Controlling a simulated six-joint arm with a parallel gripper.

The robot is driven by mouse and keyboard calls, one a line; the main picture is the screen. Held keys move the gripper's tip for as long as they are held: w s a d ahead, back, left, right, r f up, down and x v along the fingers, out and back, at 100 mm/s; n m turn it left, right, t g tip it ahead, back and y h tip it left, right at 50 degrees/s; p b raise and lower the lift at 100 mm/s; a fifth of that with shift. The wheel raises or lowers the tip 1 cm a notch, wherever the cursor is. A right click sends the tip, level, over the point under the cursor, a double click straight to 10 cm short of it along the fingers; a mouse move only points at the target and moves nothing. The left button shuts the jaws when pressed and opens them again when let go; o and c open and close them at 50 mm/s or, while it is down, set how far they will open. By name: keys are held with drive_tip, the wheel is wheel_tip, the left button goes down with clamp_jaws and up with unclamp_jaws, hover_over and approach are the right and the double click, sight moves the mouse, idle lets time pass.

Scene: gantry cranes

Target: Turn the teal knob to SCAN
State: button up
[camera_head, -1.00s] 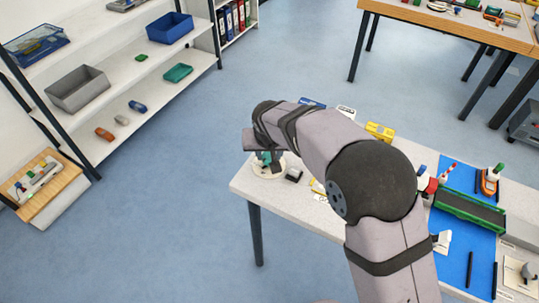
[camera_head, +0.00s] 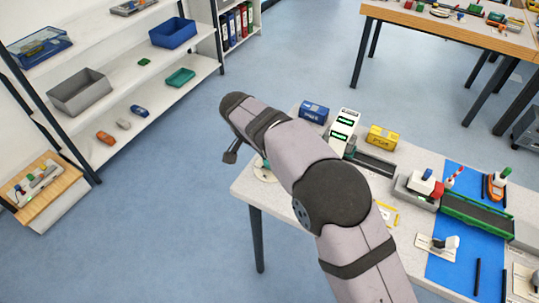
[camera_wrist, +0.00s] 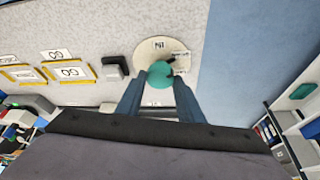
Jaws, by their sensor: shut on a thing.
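The teal knob (camera_wrist: 161,69) stands on a round cream dial plate (camera_wrist: 146,48) near the table's edge in the wrist view. My gripper (camera_wrist: 162,82) has one finger on each side of the knob and is shut on it. One small label (camera_wrist: 159,44) sits on the plate beyond the knob, and pale marks lie to the knob's right. I cannot read for sure which is SCAN or where the knob points. In the head view, my arm covers most of the knob, and part of the dial plate (camera_head: 262,174) shows beside it.
A dark block (camera_wrist: 115,67) stands left of the dial plate, with yellow-framed cards (camera_wrist: 70,72) beyond it. In the head view, a white panel with green displays (camera_head: 343,130), a blue box (camera_head: 314,112) and a yellow box (camera_head: 382,137) stand behind my arm. Open floor lies left of the table.

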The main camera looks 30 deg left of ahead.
idle(0.3)
drive_tip(key=o, duration=1.1)
drive_tip(key=shift+c, duration=0.2)
drive_tip(key=shift+r, duration=0.1)
drive_tip(key=v, duration=0.7)
drive_tip(key=shift+b, duration=0.45)
drive_tip(key=shift+s, duration=0.15)
